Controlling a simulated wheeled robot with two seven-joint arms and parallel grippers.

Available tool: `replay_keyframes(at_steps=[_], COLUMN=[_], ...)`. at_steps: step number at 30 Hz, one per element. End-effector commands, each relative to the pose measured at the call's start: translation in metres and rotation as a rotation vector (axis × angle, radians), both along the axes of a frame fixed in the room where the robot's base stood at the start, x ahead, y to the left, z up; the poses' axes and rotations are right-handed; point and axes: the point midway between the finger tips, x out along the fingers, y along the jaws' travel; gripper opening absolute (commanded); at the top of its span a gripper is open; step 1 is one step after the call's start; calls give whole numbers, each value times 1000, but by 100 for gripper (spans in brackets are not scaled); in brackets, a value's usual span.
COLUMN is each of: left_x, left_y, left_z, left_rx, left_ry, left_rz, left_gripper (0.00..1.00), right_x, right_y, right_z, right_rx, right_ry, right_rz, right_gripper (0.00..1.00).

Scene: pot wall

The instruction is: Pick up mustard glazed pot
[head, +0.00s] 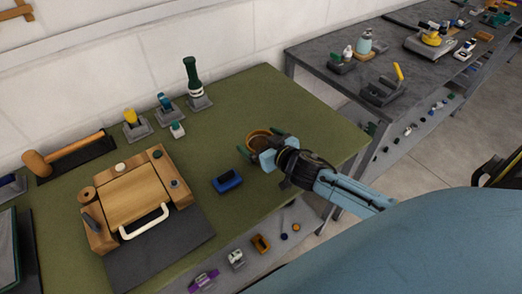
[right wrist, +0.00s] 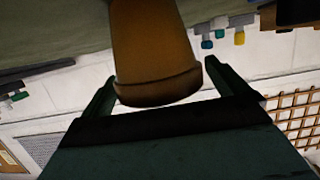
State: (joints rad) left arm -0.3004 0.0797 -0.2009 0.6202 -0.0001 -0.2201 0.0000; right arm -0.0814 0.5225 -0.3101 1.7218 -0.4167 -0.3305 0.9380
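A brown-orange pot (head: 258,138) with a round rim stands near the right part of the green table; its lower part is partly hidden by my right gripper in the head view. In the right wrist view the pot (right wrist: 155,50) shows large, wide rim towards the gripper palm. My right gripper (right wrist: 160,75) has its two dark green fingers apart, one on each side of the pot, with a thin gap at the right finger. Contact at the left finger is hard to tell. The right gripper also shows in the head view (head: 262,150). My left gripper is not in view.
A blue tray (head: 228,181) lies left of the gripper. A grey table (head: 325,50) stands to the right. The wall runs behind.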

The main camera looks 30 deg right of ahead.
Motion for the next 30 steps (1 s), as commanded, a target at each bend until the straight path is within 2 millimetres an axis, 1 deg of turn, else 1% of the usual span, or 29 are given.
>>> replay_keyframes(at_steps=[1,2,12,18,21,23,30], left_x=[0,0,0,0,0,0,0], left_y=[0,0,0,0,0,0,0], left_z=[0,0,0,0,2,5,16], left_rx=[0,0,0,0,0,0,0], left_ry=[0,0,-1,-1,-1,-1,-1], left_rz=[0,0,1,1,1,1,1], left_gripper=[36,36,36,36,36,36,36], right_x=[0,0,0,0,1,1,1], right_y=[0,0,0,0,-1,-1,-1], right_z=[0,0,0,2,8,17,65], right_rx=[0,0,0,-1,-2,0,-2], right_ry=[0,0,0,-3,-5,-6,-7], right_rz=[0,0,0,0,1,0,2], right_gripper=[92,88,45,45,45,45,45])
